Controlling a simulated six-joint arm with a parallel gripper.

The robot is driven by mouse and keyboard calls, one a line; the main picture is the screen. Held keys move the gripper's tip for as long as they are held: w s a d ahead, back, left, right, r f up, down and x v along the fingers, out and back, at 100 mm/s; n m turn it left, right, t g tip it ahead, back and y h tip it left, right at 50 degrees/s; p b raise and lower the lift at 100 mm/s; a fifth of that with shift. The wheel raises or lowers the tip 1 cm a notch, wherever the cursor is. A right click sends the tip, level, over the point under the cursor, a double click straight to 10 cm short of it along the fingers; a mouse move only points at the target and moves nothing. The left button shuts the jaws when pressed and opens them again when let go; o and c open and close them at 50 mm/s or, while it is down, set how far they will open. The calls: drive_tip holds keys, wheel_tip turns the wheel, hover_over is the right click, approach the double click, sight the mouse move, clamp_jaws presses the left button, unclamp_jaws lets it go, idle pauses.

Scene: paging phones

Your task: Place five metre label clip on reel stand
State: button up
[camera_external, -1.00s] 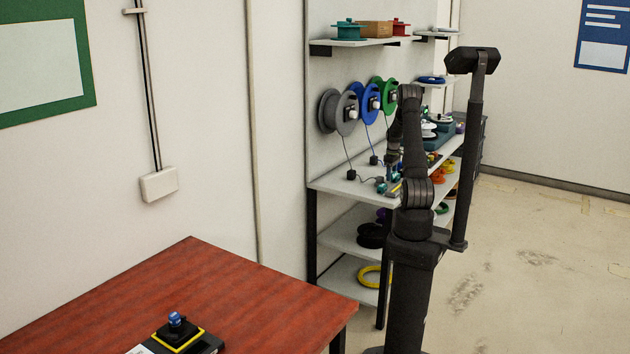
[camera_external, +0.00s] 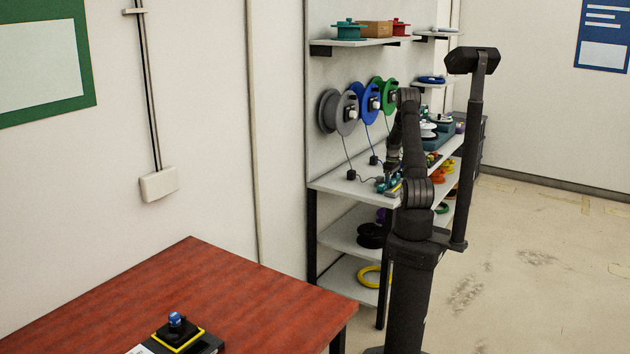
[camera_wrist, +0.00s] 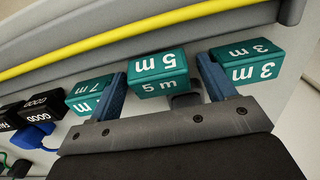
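The five metre label clip (camera_wrist: 158,72) is a teal block marked "5 m" in white, seen in the wrist view. My gripper (camera_wrist: 168,66) is open, with one blue finger on each side of the clip. A gap shows beside the right finger; the left finger is very close to the clip, and I cannot tell if it touches. In the external view my gripper (camera_external: 390,170) is low over the shelf bench, by small teal pieces, partly hidden by my arm. Grey (camera_external: 338,112), blue (camera_external: 369,103) and green reels hang on the wall panel. I cannot tell which part is the reel stand.
A "7 m" clip (camera_wrist: 90,95) stands left of my gripper and a "3 m" clip (camera_wrist: 247,62) right, close to the fingers. Black "GOOD" clips (camera_wrist: 42,105) lie further left. A yellow strip (camera_wrist: 130,35) runs beyond. Cables hang from the reels to the bench (camera_external: 328,184).

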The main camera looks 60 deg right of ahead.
sight(391, 180)
wheel_tip(391, 180, up, 17)
drive_tip(key=shift+f, duration=0.2)
drive_tip(key=shift+o, duration=0.4)
drive_tip(key=shift+r, duration=0.45)
